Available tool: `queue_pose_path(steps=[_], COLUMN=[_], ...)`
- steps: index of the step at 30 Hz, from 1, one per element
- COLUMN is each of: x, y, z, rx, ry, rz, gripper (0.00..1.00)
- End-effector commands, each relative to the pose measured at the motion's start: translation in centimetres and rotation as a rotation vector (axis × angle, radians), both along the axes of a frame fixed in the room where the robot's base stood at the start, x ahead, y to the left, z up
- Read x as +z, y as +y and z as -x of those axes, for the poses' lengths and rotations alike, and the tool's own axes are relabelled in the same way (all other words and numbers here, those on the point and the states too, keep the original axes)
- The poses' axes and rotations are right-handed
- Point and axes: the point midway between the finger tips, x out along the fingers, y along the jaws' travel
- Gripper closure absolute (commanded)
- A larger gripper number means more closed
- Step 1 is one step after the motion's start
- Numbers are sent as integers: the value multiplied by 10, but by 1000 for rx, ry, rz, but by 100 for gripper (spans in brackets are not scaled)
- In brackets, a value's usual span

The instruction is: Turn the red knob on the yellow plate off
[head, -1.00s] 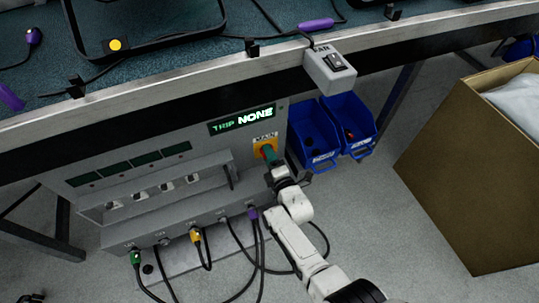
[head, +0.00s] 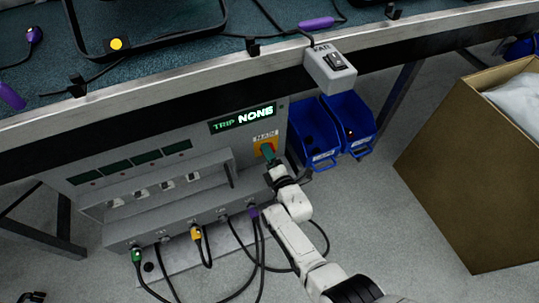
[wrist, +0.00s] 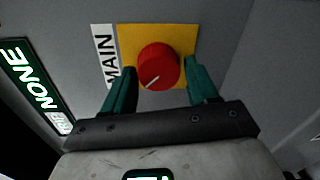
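The red knob (wrist: 158,67) sits on the yellow plate (wrist: 185,35) beside a white MAIN label (wrist: 105,52). A white line on the knob's face points toward the lower left in the wrist view. My gripper (wrist: 160,82) is open, with one green finger on each side of the knob. I cannot tell whether the fingers touch it. In the head view my gripper (head: 268,152) covers most of the knob, and a part of the yellow plate (head: 259,147) shows beside it.
A lit display (head: 242,119) reading TRIP NONE is above the plate. Cables with coloured plugs hang from the grey panel (head: 180,213). Blue bins (head: 322,135) stand right of the panel, and a cardboard box (head: 455,165) stands further right. A FAN switch box (head: 330,68) hangs from the table edge.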

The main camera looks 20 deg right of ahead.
Motion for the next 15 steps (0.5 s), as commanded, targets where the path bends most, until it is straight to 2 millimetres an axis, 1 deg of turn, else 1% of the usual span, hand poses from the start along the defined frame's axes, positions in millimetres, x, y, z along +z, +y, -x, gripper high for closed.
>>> queue_pose_path(steps=[1,4,5,11,15], x=[0,0,0,1,3], y=[0,0,0,0,0], z=[0,0,0,0,6], rx=[0,-1,-1,-1,0], ry=[-1,-1,-2,-2,-1], rz=[0,-1,-1,-2,-1], gripper=[36,27,25,25,25])
